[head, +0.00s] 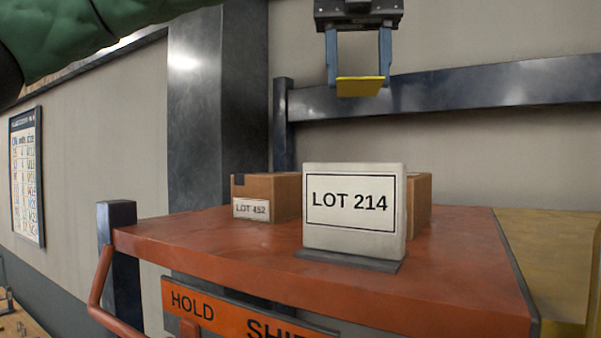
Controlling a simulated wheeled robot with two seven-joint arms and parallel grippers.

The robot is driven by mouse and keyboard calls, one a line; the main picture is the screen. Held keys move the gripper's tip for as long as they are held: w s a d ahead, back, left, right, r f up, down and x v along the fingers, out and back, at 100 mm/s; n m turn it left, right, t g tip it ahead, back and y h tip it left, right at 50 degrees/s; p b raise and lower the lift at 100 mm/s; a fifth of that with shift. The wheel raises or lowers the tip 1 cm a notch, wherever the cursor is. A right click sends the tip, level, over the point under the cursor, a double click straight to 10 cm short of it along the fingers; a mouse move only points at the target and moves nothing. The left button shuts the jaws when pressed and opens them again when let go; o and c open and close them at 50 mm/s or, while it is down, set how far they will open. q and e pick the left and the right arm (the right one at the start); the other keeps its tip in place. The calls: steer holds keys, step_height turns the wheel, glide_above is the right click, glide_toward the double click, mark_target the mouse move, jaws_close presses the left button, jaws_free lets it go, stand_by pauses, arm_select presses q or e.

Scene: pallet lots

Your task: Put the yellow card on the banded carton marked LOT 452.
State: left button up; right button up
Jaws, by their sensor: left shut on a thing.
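The yellow card (360,86) is held between the blue fingers of my left gripper (359,72), at the top centre of the head view. The gripper is shut on it, and the card hangs above the cart top, clear of the cartons. A brown carton with a LOT 452 label (273,194) sits on the orange-red cart top (190,245), lower and to the left of the card. A small dark patch shows at its top left corner; I cannot tell if it is a band. My right gripper is not in view.
A white LOT 214 placard (354,212) on a dark foot stands in front of another brown carton (421,203), mostly hidden behind it. A dark rail (450,92) runs along the wall behind. A dark pillar (221,100) stands back left. The cart's front left top is clear.

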arm_select(q)
steer(key=shift+a+f, duration=0.1)
steer(key=shift+a, duration=0.25)
steer(key=w+a+f, duration=0.2)
steer(key=a, duration=0.1)
steer(key=w+a+f, duration=0.4)
steer(key=a, duration=0.1)
steer(key=shift+w+a+f, duration=0.1)
steer(key=shift+w+a, duration=0.05)
steer(key=shift+a, duration=0.35)
steer(key=shift+a+f, duration=0.1)
steer(key=shift+f, duration=0.1)
steer(key=f, duration=0.3)
steer(key=shift+w+d, duration=0.15)
steer(key=shift+d, duration=0.1)
steer(key=shift+f, duration=0.4)
steer(key=shift+a, duration=0.15)
